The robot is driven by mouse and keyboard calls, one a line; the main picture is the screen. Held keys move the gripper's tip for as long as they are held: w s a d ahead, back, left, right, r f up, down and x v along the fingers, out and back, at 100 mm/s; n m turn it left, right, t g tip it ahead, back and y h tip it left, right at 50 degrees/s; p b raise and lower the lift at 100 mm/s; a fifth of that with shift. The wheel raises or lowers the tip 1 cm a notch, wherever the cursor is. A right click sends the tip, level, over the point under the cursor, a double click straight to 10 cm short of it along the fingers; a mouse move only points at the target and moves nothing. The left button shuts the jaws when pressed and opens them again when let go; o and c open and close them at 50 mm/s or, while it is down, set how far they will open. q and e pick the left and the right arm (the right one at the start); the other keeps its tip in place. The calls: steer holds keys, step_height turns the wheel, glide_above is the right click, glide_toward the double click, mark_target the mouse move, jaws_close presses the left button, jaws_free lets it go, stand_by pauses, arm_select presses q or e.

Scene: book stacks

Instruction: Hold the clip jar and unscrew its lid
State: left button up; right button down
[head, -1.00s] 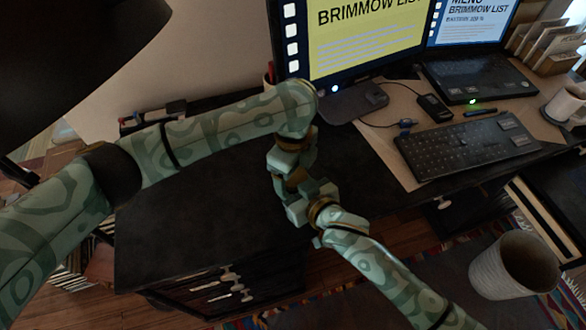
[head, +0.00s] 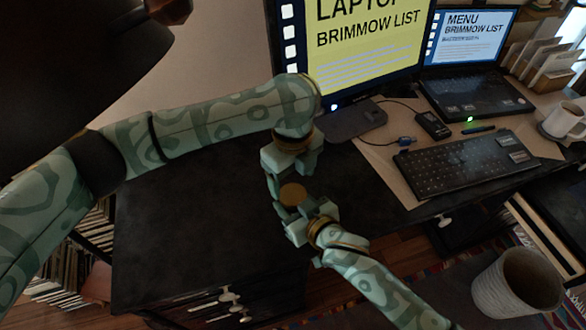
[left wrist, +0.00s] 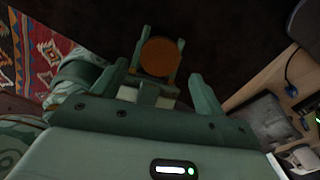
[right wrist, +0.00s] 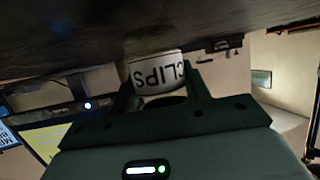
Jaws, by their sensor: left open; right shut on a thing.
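The clip jar is white with the word CLIPS on its side, which shows upside down in the right wrist view (right wrist: 156,73). My right gripper (right wrist: 160,82) is shut on the jar, a finger on each side. In the head view its round golden-brown lid (head: 293,193) faces up between the two grippers. The lid also shows in the left wrist view (left wrist: 160,57), between the right gripper's fingers. My left gripper (head: 290,172) is open and empty, just apart from the lid, its fingers (left wrist: 158,76) spread wider than the lid. The jar's body is mostly hidden in the head view.
A dark desktop (head: 190,215) lies under both arms, with free room to the left. To the right are a keyboard (head: 465,163), a laptop (head: 475,95), a mug (head: 563,120) and a monitor (head: 365,40). A ribbed bin (head: 517,285) stands lower right.

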mark_target(293, 194)
arm_select(q)
step_height(293, 194, down, 5)
steer(key=c, duration=1)
steer(key=n, duration=0.6)
steer(key=shift+n, duration=0.4)
steer(key=o, duration=1.1)
steer(key=shift+r, duration=0.1)
